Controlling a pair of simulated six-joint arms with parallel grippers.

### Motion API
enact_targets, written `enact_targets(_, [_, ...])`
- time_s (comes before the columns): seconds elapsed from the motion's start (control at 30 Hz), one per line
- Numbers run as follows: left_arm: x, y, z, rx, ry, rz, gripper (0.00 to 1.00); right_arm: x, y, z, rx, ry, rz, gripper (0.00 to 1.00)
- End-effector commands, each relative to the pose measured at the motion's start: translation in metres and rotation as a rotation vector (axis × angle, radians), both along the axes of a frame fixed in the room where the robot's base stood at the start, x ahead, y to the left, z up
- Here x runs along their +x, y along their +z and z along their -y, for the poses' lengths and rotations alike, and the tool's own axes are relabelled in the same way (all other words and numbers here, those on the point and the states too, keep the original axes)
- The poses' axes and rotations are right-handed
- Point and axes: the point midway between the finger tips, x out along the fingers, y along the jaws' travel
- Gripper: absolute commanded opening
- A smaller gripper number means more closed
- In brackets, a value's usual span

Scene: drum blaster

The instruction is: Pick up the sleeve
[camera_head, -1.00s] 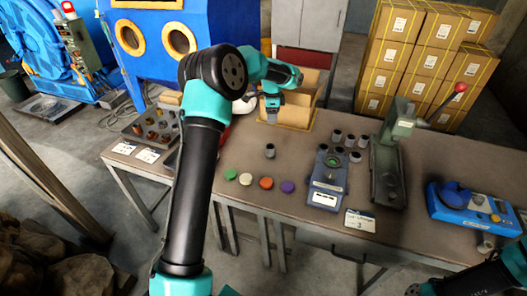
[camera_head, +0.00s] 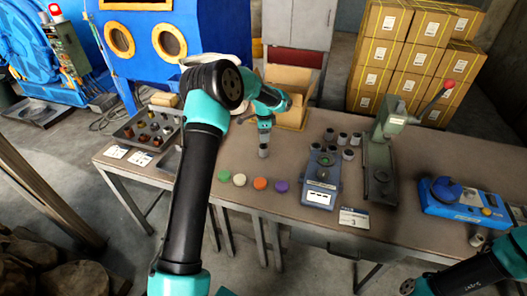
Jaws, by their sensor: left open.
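A small grey metal sleeve (camera_head: 263,152) stands upright on the brown workbench (camera_head: 240,161), apart from a group of similar grey cylinders. My left gripper (camera_head: 264,143) is right over it, pointing down, with its open fingers at the sleeve's upper part. I cannot tell whether the fingers touch it. The sleeve's top is partly hidden by the gripper. My right arm (camera_head: 465,275) shows at the bottom right corner, and its gripper is out of view.
Several grey cylinders (camera_head: 342,138) stand behind a blue-grey fixture (camera_head: 321,183). A green lever press (camera_head: 382,150) stands to their right. Coloured discs (camera_head: 260,183) lie near the front edge. An open cardboard box (camera_head: 291,90) is behind the gripper.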

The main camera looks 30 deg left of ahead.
Motion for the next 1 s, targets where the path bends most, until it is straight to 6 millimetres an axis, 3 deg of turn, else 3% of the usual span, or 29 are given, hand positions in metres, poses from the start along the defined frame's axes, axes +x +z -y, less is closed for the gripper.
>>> enact_targets(0.2, [0.000,-0.024,-0.001,-0.001,0.000,-0.001,0.58,0.000,0.000,0.000,0.000,0.000,0.000,0.67])
enact_targets(0.63, [0.000,-0.030,-0.001,0.000,0.000,-0.002,0.58,0.000,0.000,0.000,0.000,0.000,0.000,0.67])
enact_targets(1.0, [0.003,-0.073,-0.003,-0.002,0.000,-0.001,0.58,0.000,0.000,0.000,0.000,0.000,0.000,0.67])
